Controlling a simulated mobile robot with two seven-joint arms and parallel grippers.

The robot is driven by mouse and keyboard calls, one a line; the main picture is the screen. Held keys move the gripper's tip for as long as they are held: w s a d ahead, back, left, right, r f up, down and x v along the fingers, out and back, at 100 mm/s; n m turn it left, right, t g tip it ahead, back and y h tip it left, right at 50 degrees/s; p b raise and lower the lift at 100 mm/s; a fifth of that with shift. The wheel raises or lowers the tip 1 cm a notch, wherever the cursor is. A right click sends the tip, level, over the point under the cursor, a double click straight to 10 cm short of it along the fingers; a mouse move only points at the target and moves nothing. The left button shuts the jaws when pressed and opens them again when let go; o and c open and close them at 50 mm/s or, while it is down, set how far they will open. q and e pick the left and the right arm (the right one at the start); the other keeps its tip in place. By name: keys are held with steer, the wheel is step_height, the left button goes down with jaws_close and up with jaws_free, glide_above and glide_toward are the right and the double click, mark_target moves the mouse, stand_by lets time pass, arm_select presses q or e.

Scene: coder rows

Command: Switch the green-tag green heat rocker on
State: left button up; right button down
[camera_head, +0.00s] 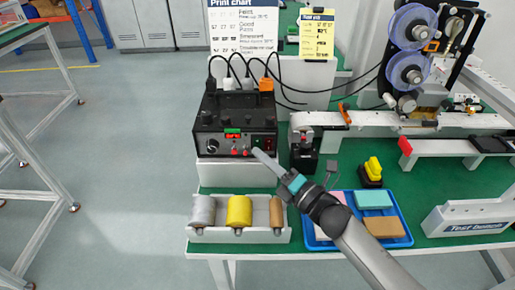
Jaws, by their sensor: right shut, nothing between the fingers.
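A black control box (208,125) stands on a white stand at the back left of the green bench. Its front carries a green tag (232,131), a lit red display (233,137), a knob (212,146) and small red controls (235,151). A small greenish switch (268,144) sits at the right of the front; its position is too small to tell. My right gripper (257,154) is shut and empty, its tip close to the lower right of the box front. I cannot tell whether it touches. My left gripper is not in view.
A white tray with grey, yellow and brown rolls (239,211) lies in front of the box. A blue tray (408,238) with coloured blocks lies under my right arm. A small black device (304,152) stands right of the box. Cables (290,92) run behind; a reel machine (412,60) stands back right.

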steer(key=shift+w, duration=0.3)
steer(key=shift+s, duration=0.1)
stand_by(0.4)
steer(key=shift+s, duration=0.65)
steer(key=s+p, duration=0.1)
steer(key=s, duration=0.2)
steer(key=s+r+p, duration=0.1)
steer(key=s, duration=0.1)
steer(key=shift+p, duration=0.3)
stand_by(0.3)
